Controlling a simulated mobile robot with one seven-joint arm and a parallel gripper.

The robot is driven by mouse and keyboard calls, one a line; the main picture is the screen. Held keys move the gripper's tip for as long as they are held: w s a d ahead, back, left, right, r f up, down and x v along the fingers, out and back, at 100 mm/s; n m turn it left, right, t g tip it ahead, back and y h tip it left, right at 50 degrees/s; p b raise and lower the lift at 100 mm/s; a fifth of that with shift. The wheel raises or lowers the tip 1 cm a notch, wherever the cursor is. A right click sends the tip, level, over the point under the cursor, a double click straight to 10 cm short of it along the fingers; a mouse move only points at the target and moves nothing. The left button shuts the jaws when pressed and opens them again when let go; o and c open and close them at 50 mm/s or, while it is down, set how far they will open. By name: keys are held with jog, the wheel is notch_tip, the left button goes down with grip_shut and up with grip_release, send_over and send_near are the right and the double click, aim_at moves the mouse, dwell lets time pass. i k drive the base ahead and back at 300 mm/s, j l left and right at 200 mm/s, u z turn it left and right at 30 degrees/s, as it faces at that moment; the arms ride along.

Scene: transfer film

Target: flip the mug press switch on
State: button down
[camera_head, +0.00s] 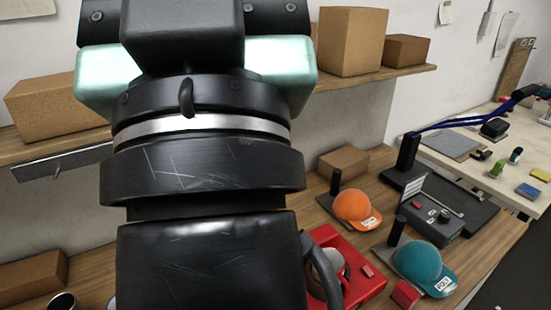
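A red device (372,287), which looks like the mug press, stands on the wooden bench at lower centre right. A rounded pale and dark shape, perhaps a mug, sits inside it. A small red block (367,270) shows on it; I cannot tell whether this is its switch. My large black arm covers the device's left side, and a curved black part crosses in front of it. The switch and its position cannot be made out. My gripper's fingers are not visible; only black arm parts with a white ring and pale green pieces show.
An orange cap (354,206) and a teal cap (417,262) sit right of the red device, with a red block (405,294) beside the teal one. A black press with a blue handle (465,123) stands behind. Cardboard boxes (352,40) line the shelf above.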

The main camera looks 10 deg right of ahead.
aim_at(366, 270)
jog(key=i+l+z, duration=0.3)
jog(key=l+z, duration=0.2)
jog(key=i+l+z, duration=0.35)
jog(key=z, duration=0.15)
